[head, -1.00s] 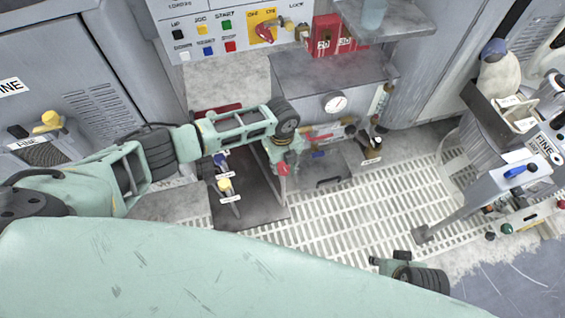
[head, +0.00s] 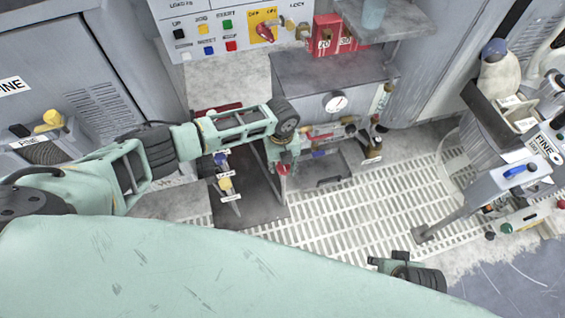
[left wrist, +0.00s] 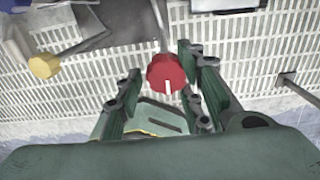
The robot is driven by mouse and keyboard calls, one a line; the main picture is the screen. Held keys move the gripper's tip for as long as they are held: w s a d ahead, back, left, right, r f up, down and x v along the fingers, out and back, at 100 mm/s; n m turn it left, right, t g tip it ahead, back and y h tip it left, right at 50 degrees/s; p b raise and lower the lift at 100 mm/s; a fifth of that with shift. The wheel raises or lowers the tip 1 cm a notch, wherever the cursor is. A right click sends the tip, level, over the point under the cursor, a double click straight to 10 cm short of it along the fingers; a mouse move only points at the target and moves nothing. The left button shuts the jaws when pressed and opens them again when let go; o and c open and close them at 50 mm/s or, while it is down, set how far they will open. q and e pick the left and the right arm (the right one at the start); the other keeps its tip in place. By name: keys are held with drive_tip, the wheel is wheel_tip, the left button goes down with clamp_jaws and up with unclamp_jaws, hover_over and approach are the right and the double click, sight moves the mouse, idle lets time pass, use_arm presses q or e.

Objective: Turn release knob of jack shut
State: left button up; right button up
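The red round knob (left wrist: 166,72) with a white line on its face shows in the left wrist view, on the end of a grey stem. In the head view the red knob (head: 283,169) shows just below my left gripper (head: 283,150), near the edge of a dark plate. In the left wrist view my left gripper (left wrist: 162,80) is open, with one finger on each side of the knob. A gap shows on the knob's left; I cannot tell whether the right finger touches it. My right gripper (head: 388,265) shows small at the bottom of the head view, its fingers unclear.
A yellow knob (left wrist: 44,65) stands left of the red one in the left wrist view. A box with a round gauge (head: 336,103) stands behind my left gripper. White floor grating (head: 340,215) lies open to the right. A control panel (head: 205,25) is at the back.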

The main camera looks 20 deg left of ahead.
sight(281, 167)
use_arm(q)
drive_tip(key=shift+o, duration=0.9)
drive_tip(key=shift+s+a+f, duration=0.1)
drive_tip(key=shift+s+a, duration=0.05)
drive_tip(key=shift+s, duration=0.05)
drive_tip(key=shift+w, duration=0.1)
drive_tip(key=shift+w+r, duration=0.1)
drive_tip(key=shift+r, duration=0.35)
wheel_tip(281, 167, up, 11)
